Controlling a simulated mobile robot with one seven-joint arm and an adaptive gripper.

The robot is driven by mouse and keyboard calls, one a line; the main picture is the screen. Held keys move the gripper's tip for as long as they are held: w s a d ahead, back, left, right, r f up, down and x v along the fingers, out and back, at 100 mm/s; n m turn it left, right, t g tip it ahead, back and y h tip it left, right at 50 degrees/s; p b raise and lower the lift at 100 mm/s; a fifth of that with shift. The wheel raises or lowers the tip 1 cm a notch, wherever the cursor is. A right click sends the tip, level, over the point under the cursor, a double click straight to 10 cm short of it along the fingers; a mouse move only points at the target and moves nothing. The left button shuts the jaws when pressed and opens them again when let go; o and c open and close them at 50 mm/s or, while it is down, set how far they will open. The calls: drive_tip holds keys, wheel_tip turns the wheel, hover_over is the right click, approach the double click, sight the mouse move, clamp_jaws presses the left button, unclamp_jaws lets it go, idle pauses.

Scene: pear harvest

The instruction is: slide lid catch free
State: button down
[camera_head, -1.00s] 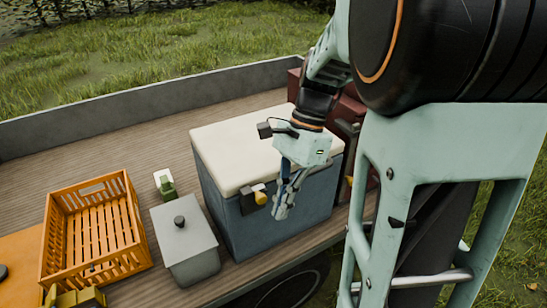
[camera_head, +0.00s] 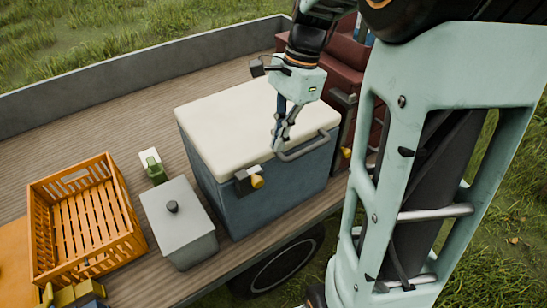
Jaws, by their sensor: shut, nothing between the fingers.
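A large cool box stands on the truck bed, with a cream lid (camera_head: 235,125) and a blue-grey body (camera_head: 275,200). The lid is down on the body. I cannot tell whether the fingertips touch the lid or handle.
A grey lidded bin (camera_head: 180,215) stands left of the cool box, with a small green-and-white object (camera_head: 152,165) behind it. An orange crate (camera_head: 85,215) is further left. A red box (camera_head: 340,70) stands behind right. Open bed lies behind the crate.

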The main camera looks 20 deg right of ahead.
sight(258, 178)
drive_tip(key=x, duration=0.9)
drive_tip(key=shift+f, duration=0.25)
drive_tip(key=shift+a, duration=0.15)
drive_tip(key=shift+s+a, duration=0.25)
drive_tip(key=shift+a, duration=0.5)
drive_tip(key=shift+s+a, duration=0.3)
drive_tip(key=shift+a, duration=0.45)
drive_tip(key=shift+r, duration=0.1)
drive_tip(key=shift+w+r+p, duration=0.1)
drive_tip(key=shift+r+p, duration=0.55)
drive_tip(key=shift+r, duration=0.05)
drive_tip(key=p+v, duration=0.7)
drive_tip(key=v, duration=0.1)
drive_tip(key=shift+d+r, duration=0.25)
drive_tip(key=shift+d, duration=0.15)
drive_tip(key=shift+w+f, duration=0.1)
drive_tip(key=shift+w, duration=0.05)
